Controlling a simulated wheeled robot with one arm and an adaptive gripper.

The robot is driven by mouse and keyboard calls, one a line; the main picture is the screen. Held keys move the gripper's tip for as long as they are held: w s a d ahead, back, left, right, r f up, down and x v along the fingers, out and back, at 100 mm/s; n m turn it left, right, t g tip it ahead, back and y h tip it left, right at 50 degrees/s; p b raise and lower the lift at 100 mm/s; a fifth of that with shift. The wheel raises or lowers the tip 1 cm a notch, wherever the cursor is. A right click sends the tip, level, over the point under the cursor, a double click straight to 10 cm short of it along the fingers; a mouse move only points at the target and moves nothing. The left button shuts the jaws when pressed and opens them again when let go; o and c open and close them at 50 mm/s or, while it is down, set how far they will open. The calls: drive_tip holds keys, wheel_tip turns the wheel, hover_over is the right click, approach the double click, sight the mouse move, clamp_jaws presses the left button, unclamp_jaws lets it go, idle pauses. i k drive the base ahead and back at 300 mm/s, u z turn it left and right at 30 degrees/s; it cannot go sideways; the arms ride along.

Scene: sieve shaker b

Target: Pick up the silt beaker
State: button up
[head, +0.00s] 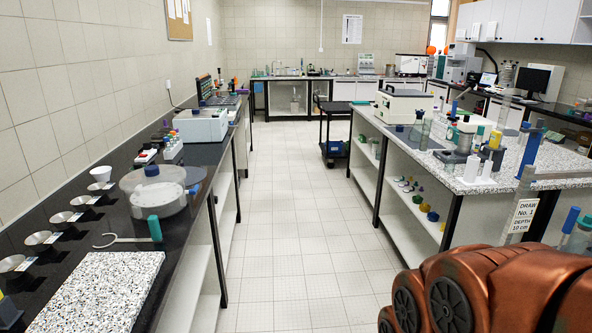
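I cannot tell which vessel is the silt beaker; no label with that name is readable. A small white cup (101,174) stands upright on the black left bench. Several clear vessels stand on the speckled right bench, one of them a clear cylinder (424,132) near its left edge. Part of another clear vessel (578,240) shows at the lower right edge. My copper-coloured arm fills the lower right corner. My gripper is outside the view.
The left bench (196,240) carries a row of metal dishes (40,238), a green-handled hook (155,228), a round clear-lidded container (157,196) and a speckled slab (105,290). The right bench (545,165) is crowded. A dark cart (334,108) stands farther back. The tiled aisle (290,240) between benches is clear.

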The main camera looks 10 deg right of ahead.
sight(450, 162)
drive_tip(key=i, duration=3.6)
drive_tip(key=z, duration=1.3)
